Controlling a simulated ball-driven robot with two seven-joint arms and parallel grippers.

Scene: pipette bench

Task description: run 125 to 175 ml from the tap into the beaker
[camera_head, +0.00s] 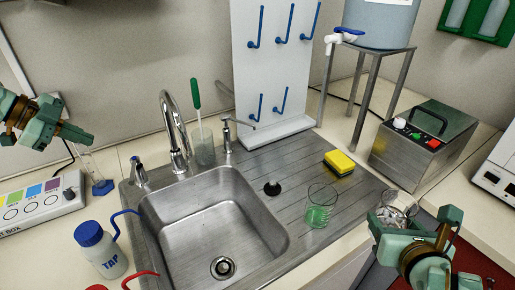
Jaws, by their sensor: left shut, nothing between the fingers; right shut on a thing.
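The sink tap (178,140) is a curved steel spout over the steel basin. A separate white tap with a blue lever (342,36) is on the large container at the top right. My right gripper (410,222) is shut on a clear glass vessel (393,211) at the right, beyond the drainboard's edge; the gripper hides part of it, and its contents are unclear. Another clear glass, a beaker with green at its bottom (318,209), stands on the drainboard. My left gripper (88,137) is shut and empty at the upper left, above the counter.
The sink basin (205,230) is empty. A yellow sponge (340,162) and a black stopper (272,188) lie on the drainboard. A glass with a green brush (203,145) stands behind the basin. A bottle marked TAP (101,250) stands front left. A metal box (422,145) stands right.

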